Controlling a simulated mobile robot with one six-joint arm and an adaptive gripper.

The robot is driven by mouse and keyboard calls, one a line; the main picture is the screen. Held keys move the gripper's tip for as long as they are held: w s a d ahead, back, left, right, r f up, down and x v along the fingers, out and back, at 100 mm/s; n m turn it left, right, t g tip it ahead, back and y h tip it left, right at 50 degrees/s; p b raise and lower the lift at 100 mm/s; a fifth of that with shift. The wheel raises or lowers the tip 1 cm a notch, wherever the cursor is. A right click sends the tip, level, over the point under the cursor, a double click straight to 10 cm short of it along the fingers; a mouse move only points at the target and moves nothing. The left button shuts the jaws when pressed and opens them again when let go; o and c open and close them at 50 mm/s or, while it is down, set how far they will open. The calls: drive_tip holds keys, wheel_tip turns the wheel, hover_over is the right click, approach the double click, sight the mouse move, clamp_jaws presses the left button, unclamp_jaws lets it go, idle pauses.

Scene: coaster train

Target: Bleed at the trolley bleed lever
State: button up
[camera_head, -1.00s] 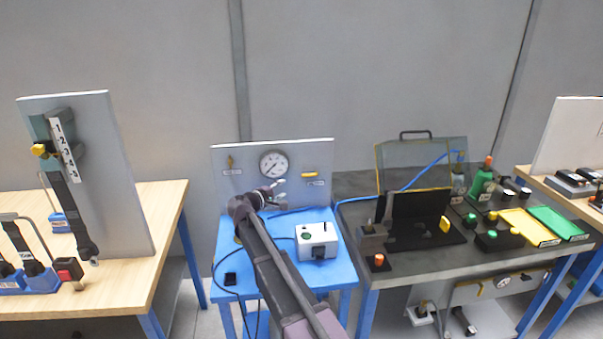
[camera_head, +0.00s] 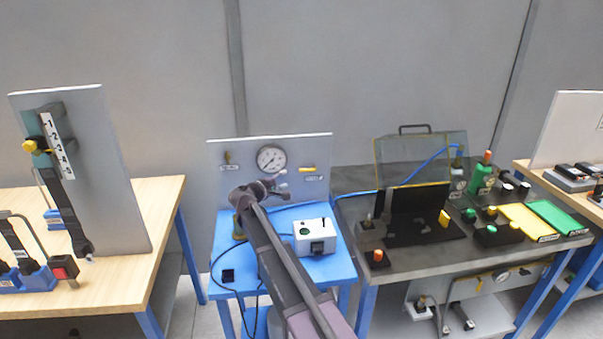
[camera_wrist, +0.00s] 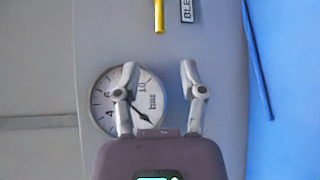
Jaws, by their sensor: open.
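The yellow bleed lever (camera_head: 307,168) sits on the right side of the upright grey panel (camera_head: 230,183) on the blue trolley. It lies roughly level, with a small label under it. In the wrist view the lever (camera_wrist: 159,15) shows at the top edge, partly cut off, beside a label reading "BLE". My gripper (camera_head: 279,180) is in front of the panel, below the gauge and left of the lever. In the wrist view my gripper (camera_wrist: 160,75) is open and empty, its fingers apart. The lever lies beyond the fingertips, not between them.
A round pressure gauge (camera_head: 271,159) is on the panel, partly behind my left finger in the wrist view. Another small yellow valve (camera_head: 227,158) is at the panel's left. A white box (camera_head: 316,236) stands on the trolley top. A blue hose (camera_head: 354,194) runs right to the dark bench.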

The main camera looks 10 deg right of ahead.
sight(302, 171)
drive_tip(key=b+x, duration=0.1)
drive_tip(key=x, duration=1)
drive_tip(key=shift+w+d, duration=0.1)
drive_tip(key=shift+d, duration=0.05)
drive_tip(key=shift+c, duration=0.2)
clamp_jaws()
